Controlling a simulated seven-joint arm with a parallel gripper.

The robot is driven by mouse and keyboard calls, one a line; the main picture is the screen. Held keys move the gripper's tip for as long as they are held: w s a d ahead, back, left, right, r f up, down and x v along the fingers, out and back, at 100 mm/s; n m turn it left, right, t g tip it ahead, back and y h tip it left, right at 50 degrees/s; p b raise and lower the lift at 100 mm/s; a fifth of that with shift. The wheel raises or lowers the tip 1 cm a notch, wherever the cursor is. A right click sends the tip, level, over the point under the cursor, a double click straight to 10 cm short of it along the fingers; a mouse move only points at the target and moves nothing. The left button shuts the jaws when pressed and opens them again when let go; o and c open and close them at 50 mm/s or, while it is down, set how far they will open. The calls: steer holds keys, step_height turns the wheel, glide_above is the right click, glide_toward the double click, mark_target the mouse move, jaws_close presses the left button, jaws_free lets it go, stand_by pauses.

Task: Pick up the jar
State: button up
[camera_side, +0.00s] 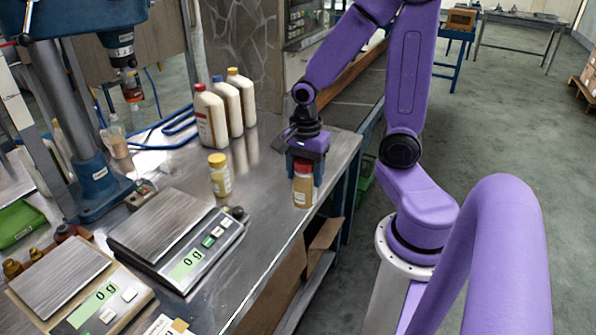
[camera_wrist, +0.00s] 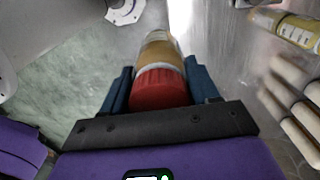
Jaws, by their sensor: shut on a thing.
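The jar (camera_side: 303,190) has a red lid and a tan body with a pale label. It stands upright near the right edge of the metal table (camera_side: 262,262), and I cannot tell whether its base touches the table. My gripper (camera_side: 305,172) points down over it and is shut on its upper part. In the wrist view the jar (camera_wrist: 158,50) lies between the two blue fingers of my gripper (camera_wrist: 160,92), with its red lid nearest the camera.
A yellow-capped jar (camera_side: 220,178) stands left of the held jar. Several large white bottles (camera_side: 211,118) stand behind it. Two scales, the nearer-to-middle one (camera_side: 165,225) reading 0 g, and a drill-press-like stand (camera_side: 95,175) fill the left. The table's right edge is close to the held jar.

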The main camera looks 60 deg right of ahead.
steer(key=shift+s+a+r, duration=0.15)
steer(key=shift+s+r, duration=0.2)
steer(key=shift+s, duration=0.4)
steer(key=shift+s+a+r, duration=0.2)
steer(key=shift+s+r, duration=0.15)
steer(key=shift+s, duration=0.35)
steer(key=shift+s+a+r, duration=0.15)
steer(key=shift+s+r, duration=0.2)
steer(key=shift+s, duration=0.4)
steer(key=shift+w, duration=0.1)
steer(key=w+a+r, duration=0.3)
steer(key=w+a, duration=0.2)
steer(key=w, duration=0.6)
steer(key=w+a+r, duration=0.4)
steer(key=w+a, duration=0.2)
steer(key=w, duration=0.4)
steer(key=w+a+f, duration=0.1)
steer(key=w+f, duration=1.2)
steer(key=w, duration=0.1)
steer(key=shift+w+a+f, duration=0.2)
steer(key=shift+a, duration=0.1)
steer(key=shift+f, duration=0.2)
